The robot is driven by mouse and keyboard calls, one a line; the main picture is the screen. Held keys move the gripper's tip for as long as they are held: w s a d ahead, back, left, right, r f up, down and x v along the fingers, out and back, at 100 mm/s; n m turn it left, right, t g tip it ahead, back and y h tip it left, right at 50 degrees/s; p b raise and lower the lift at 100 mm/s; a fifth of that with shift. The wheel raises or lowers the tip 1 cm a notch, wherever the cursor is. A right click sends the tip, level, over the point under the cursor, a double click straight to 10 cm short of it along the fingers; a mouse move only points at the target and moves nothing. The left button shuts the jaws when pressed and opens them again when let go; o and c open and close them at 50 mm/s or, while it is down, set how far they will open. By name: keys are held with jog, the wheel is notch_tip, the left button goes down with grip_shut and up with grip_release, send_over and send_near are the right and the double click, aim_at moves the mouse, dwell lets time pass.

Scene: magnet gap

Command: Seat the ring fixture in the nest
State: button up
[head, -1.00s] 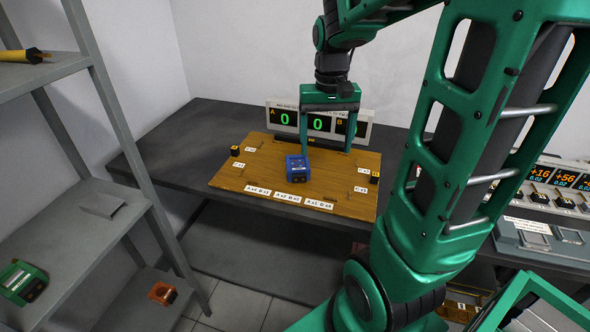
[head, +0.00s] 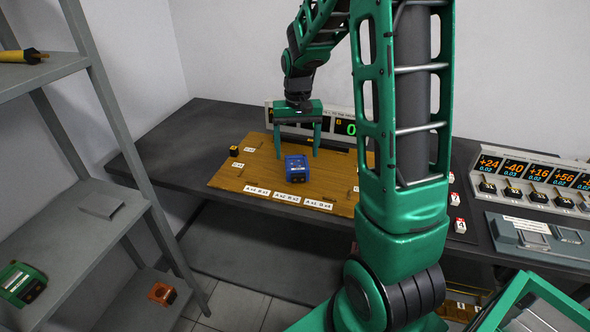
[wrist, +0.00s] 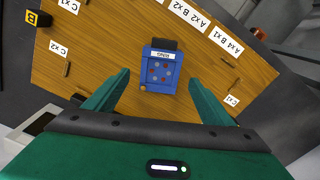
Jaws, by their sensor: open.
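A blue box-shaped fixture (head: 297,168) with a dark front end sits on the wooden board (head: 235,181). In the wrist view, the fixture (wrist: 161,70) has a white label that seems to read "RING" and several coloured dots on top. My gripper (head: 297,152) is open above and just behind the fixture, pointing down. In the wrist view, my gripper's fingers (wrist: 159,79) stand on either side of the fixture's near end, with gaps and nothing held. I cannot make out a nest for certain in these views.
White labels (head: 286,198) and small black-and-yellow blocks (head: 234,150) lie around the board's edges. A display panel (head: 283,119) stands behind it, partly hidden by my arm. A numbered console (head: 530,178) is on the right and a grey shelf (head: 100,208) on the left.

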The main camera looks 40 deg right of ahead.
aim_at(296, 163)
jog(key=shift+s+a+f, duration=0.1)
jog(key=shift+f, duration=2.5)
jog(key=c, duration=1.8)
